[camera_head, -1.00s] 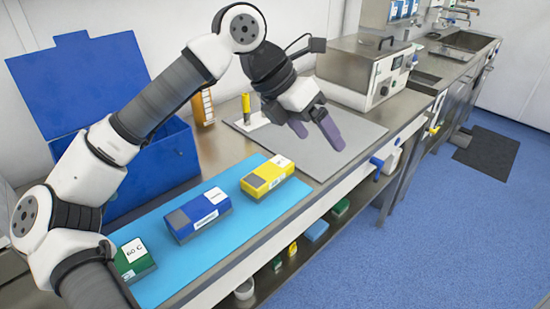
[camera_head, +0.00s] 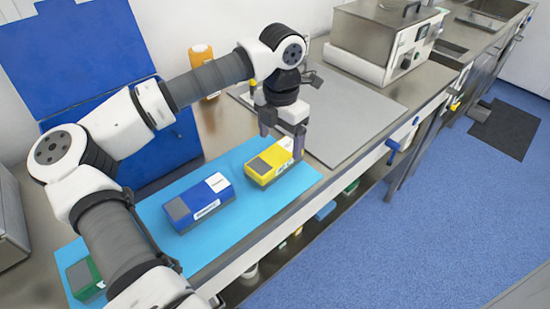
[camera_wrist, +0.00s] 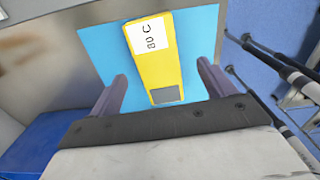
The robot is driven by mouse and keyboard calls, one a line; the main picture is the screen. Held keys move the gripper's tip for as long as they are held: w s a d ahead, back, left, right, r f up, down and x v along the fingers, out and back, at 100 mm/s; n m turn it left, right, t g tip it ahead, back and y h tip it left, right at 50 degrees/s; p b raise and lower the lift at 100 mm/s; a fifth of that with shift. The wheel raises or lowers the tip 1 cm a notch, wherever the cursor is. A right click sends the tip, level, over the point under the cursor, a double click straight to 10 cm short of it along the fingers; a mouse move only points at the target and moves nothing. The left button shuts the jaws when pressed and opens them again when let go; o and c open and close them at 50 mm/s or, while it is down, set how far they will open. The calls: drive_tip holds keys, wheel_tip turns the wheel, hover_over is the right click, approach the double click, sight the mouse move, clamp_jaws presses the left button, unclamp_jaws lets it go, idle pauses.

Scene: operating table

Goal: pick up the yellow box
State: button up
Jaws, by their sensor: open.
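The yellow box (camera_head: 268,168) lies on the blue mat (camera_head: 240,220), at the mat's far right end in the head view. It has a grey patch and a white label. In the wrist view the yellow box (camera_wrist: 152,60) lies between the fingers, its label reading "80 C". My gripper (camera_head: 283,142) points down over the box, with its two fingers apart on either side of it. In the wrist view my gripper (camera_wrist: 165,88) is open, with gaps between each finger and the box. Part of the box is hidden behind the fingers in the head view.
A blue box (camera_head: 198,204) lies beside the yellow one on the mat, and a green box (camera_head: 84,279) lies at its near end. An open blue case (camera_head: 160,158) stands behind. A grey board (camera_head: 350,118) lies clear to the right.

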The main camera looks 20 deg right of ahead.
sight(275, 155)
drive_tip(key=shift+s+a+f+p, duration=0.15)
drive_tip(key=shift+f+p, duration=0.25)
drive_tip(key=shift+f, duration=0.55)
drive_tip(key=shift+w+a+f+p, duration=0.1)
drive_tip(key=shift+a+f+p, duration=0.25)
drive_tip(key=shift+f, duration=0.55)
drive_tip(key=shift+s+a+f+p, duration=0.1)
drive_tip(key=shift+f+p, duration=0.35)
drive_tip(key=shift+f, duration=0.5)
drive_tip(key=c, duration=1.2)
